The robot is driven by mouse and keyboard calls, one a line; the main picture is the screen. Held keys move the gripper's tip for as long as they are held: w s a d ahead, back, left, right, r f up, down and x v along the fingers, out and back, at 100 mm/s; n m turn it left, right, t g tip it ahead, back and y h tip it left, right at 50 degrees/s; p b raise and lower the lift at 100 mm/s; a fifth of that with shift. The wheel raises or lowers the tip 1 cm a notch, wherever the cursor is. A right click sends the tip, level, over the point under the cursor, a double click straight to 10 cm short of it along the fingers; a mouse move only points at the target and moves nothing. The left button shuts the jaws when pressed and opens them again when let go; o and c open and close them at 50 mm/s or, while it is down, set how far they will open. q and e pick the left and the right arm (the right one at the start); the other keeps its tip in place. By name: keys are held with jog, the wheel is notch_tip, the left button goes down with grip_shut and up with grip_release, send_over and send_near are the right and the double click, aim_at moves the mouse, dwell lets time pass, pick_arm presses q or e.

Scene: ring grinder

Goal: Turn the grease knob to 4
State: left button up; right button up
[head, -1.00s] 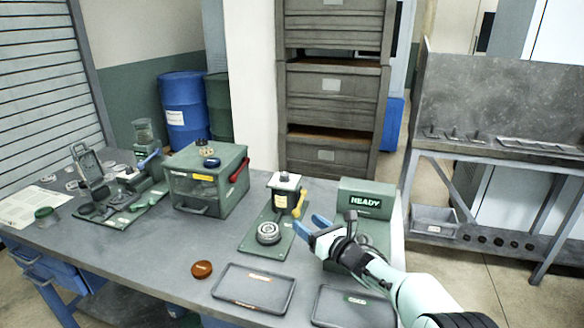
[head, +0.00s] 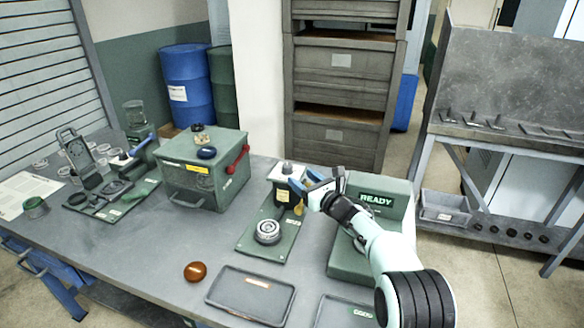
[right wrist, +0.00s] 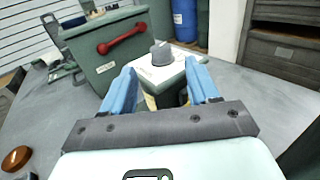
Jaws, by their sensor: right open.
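The grease unit is a small box with a white top (head: 282,177), a yellow label and a yellow lever, on a green base plate. A dark grey knob (head: 287,168) stands on its top; I take it for the grease knob. It also shows in the right wrist view (right wrist: 161,52), straight ahead between the blue fingers. Its number marks are too small to read. My right gripper (head: 301,180) is open, just right of the box's top, with its fingers pointing toward the knob and no visible contact. My left gripper is not in view.
A green READY machine (head: 358,262) stands right of the grease unit, beneath my right arm. A round metal piece (head: 268,232) sits on the plate in front. A green box with a red handle (head: 204,170) is left. A brown disc (head: 195,271) and dark trays (head: 247,309) lie nearer.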

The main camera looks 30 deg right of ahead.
aim_at(290, 169)
jog(key=w+p, duration=0.2)
jog(key=w, duration=0.4)
jog(key=shift+w+a, duration=0.15)
jog(key=shift+w, duration=0.05)
jog(key=c, duration=1)
